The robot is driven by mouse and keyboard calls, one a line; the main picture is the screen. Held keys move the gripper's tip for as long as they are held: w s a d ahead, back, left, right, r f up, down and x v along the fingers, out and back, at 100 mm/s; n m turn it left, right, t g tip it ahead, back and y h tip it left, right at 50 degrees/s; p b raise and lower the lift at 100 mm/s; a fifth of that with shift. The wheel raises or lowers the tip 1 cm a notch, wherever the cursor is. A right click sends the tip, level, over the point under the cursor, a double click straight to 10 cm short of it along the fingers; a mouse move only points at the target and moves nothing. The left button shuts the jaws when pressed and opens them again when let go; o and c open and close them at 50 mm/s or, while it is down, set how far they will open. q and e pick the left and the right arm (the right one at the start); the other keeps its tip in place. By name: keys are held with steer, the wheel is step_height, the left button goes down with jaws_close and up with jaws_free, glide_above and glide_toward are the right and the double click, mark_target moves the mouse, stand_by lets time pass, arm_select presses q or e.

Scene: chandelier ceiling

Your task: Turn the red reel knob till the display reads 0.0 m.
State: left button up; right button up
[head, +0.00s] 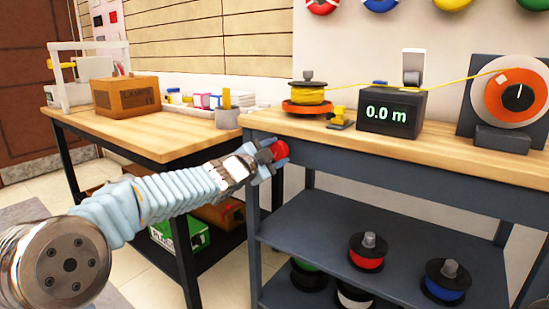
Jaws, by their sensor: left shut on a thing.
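The red knob (280,150) is at the left end of the workbench's front edge. My left gripper (272,153) is at the knob, shut on it, and its fingers hide part of it. The black display box (391,111) stands on the benchtop and reads 0.0 m in green digits. A yellow reel (308,96) sits on an orange base at the left of the bench. A yellow line runs from it past the display to the orange and white reel (510,97) at the right. My right gripper is not in view.
The lower shelf (330,235) holds a red spool (367,253) and a blue spool (446,283). Coloured discs hang on the wall above.

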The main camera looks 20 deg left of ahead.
arm_select(q)
steer(key=shift+m, duration=0.5)
steer(key=o, duration=1)
steer(key=shift+o, duration=0.2)
steer(key=v, duration=1.3)
steer(key=shift+s, duration=0.4)
steer(key=shift+a, duration=0.1)
